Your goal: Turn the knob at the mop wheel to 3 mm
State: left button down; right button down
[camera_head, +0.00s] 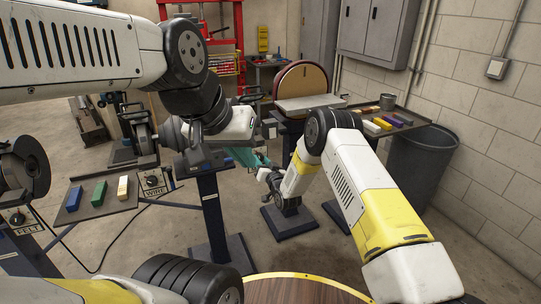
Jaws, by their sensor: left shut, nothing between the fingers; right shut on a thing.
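A grey round wheel (175,133) shows at the middle left, partly covered by my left arm. I cannot read a label on it, and I cannot make out the mop wheel's knob or its setting. My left gripper (202,156) is shut and empty, close to the dark machine parts at the head of the middle stand (211,200). Its fingertips are hard to tell from those parts. My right gripper (270,178) is shut on a teal piece (245,157), to the right of the stand's head. The exact contact is too small to see.
A FELT machine (22,168) stands at the left edge. The WIRE knob (152,180) is beside a tray (75,212) of colored bars. A disc sander (300,82) stands behind. A grey bin (420,165) is at right. A round wooden tabletop (300,292) is in front.

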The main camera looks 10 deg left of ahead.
jog(key=n, duration=0.7)
dwell(0.5)
jog(key=c, duration=1)
grip_release()
jog(key=v, duration=0.8)
